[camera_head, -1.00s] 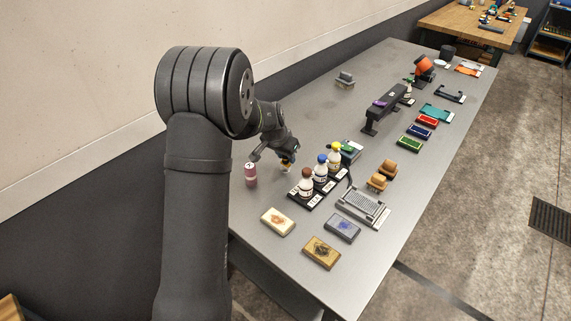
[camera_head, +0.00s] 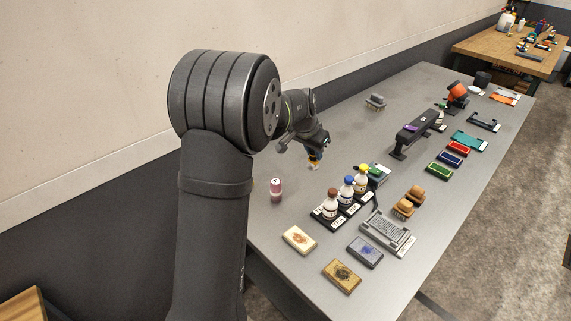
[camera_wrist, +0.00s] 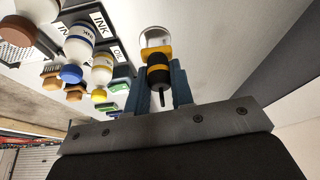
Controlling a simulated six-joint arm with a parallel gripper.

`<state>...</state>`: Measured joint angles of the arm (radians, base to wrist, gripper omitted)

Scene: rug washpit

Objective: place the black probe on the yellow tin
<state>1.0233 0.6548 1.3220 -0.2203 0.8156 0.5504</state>
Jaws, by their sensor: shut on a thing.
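My gripper (camera_head: 316,143) is raised above the table, behind the bottles. It is shut on a black piece with yellow bands, which I take for the black probe (camera_wrist: 157,73). In the wrist view its black body sits between the blue fingers, with a thin dark stem nearer me and a yellow collar with a silvery, rounded end farther out. In the head view its yellow part hangs below the fingers, clear of the table. I cannot pick out a yellow tin for certain; a mustard block with a dark stain (camera_head: 342,275) lies at the front edge.
A black rack (camera_head: 352,216) with brown-, blue- and yellow-capped bottles stands right of my gripper. A pink bottle (camera_head: 276,189) stands to the left. A black bridge-like stand (camera_head: 414,133) and coloured trays (camera_head: 440,171) lie farther right. The table behind my gripper is mostly clear.

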